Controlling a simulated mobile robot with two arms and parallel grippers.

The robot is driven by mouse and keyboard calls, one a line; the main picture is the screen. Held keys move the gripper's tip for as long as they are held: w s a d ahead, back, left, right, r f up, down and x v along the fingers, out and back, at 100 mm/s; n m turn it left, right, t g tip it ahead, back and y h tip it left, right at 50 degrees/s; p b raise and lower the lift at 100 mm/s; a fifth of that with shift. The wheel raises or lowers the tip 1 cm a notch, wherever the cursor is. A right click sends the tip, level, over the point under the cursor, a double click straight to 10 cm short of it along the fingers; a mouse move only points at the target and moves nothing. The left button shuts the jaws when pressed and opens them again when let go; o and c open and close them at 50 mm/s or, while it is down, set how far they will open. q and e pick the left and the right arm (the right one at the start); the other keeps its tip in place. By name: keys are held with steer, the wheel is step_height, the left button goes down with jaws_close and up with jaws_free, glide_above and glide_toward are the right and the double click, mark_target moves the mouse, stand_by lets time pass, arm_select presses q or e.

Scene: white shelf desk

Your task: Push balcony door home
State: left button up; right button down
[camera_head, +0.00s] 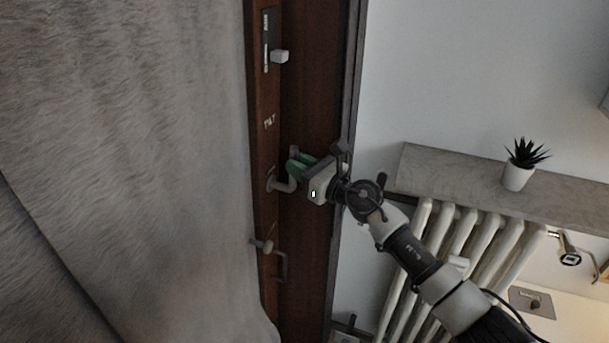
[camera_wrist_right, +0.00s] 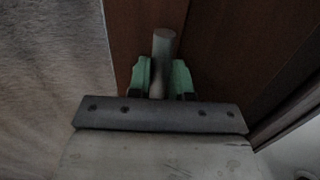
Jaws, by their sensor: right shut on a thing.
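The balcony door (camera_head: 264,130) is a dark brown wooden panel, seen steeply from the side between a grey curtain and a white wall. A light grey lever handle (camera_head: 284,186) sticks out from it. My right gripper (camera_head: 294,166), with green fingers, is at this handle. In the right wrist view the handle (camera_wrist_right: 163,48) stands between the two green fingers (camera_wrist_right: 163,80), which are shut on it. I cannot tell whether the door stands ajar or is flush with its frame (camera_head: 345,130). My left gripper is not in view.
A large grey curtain (camera_head: 120,150) hangs at the left, close beside the door. A second, lower handle (camera_head: 281,266) sits below the gripper. At the right are a white radiator (camera_head: 435,225), a stone sill (camera_head: 460,180) and a potted plant (camera_head: 517,175).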

mark_target(269, 156)
steer(key=shift+w+a+r+b, duration=0.1)
steer(key=shift+w+a+b, duration=0.2)
steer(key=shift+a, duration=0.6)
steer(key=shift+w+a+r+b, duration=0.1)
steer(key=shift+w+a+b, duration=0.15)
steer(key=shift+a, duration=0.6)
steer(key=shift+w+a+b, duration=0.2)
steer(key=shift+a+b, duration=0.15)
steer(key=shift+a, duration=0.3)
steer(key=shift+w+a+b, duration=0.25)
steer(key=shift+a+b, duration=0.05)
steer(key=shift+a, duration=0.35)
steer(key=shift+w+a+b, duration=0.2)
steer(key=shift+a+b, duration=0.15)
steer(key=shift+a, duration=0.3)
steer(key=c, duration=0.7)
jaws_free()
steer(key=shift+w+a, duration=0.2)
steer(key=shift+d, duration=0.1)
steer(key=shift+s+r, duration=0.1)
